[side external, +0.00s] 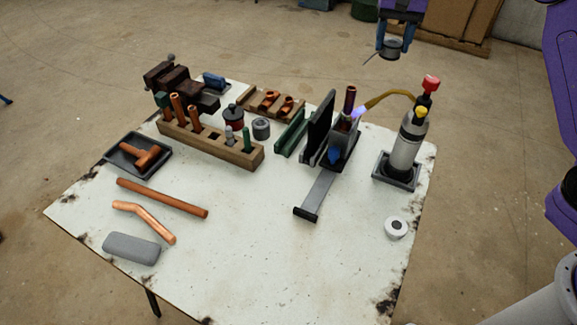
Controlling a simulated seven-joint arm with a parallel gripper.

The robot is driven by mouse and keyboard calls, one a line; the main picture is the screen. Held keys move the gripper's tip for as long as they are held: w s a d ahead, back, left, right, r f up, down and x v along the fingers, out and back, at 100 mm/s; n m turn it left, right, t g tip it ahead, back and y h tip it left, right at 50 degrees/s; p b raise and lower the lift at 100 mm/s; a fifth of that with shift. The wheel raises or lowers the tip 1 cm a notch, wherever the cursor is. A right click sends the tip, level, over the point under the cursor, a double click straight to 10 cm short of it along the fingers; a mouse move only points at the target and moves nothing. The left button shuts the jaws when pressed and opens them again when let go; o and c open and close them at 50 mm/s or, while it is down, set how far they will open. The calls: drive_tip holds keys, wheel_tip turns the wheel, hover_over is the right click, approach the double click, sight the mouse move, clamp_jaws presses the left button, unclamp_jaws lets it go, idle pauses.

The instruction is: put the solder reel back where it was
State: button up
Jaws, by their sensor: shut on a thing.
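My gripper (394,44) is at the top right of the side external view, raised above the table's back right side. Its two blue fingers are shut on a small grey reel, the solder reel (391,48). A short end of wire sticks out from the reel to the lower left. The reel hangs clear of the table and touches nothing else that I can see. Another grey roll (261,128) stands on the table beside the wooden block. A white roll (396,228) lies near the right edge.
A lit torch on a gas bottle (407,145) stands in a tray, its flame at a copper pipe (350,99) by a dark upright plate (319,125). A wooden block (180,134) holds several upright pieces. The front middle of the white table (245,250) is clear.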

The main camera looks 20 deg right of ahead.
drive_tip(key=s+a+m, duration=0.4)
drive_tip(key=s+a, duration=1.3)
drive_tip(key=s, duration=0.3)
wheel_tip(320, 180, down, 12)
drive_tip(key=w+a+f, duration=0.2)
drive_tip(key=w+f, duration=0.1)
drive_tip(key=w+a+f, duration=0.3)
drive_tip(key=w, duration=0.1)
drive_tip(key=w+a+f, duration=0.2)
drive_tip(key=w+f, duration=0.1)
drive_tip(key=w, duration=0.1)
drive_tip(key=shift+a+f, duration=0.15)
drive_tip(key=shift+f, duration=0.05)
drive_tip(key=shift+w+a+f, duration=0.3)
drive_tip(key=shift+w+f, duration=0.15)
drive_tip(key=shift+f, duration=1.65)
drive_tip(key=shift+f, duration=0.15)
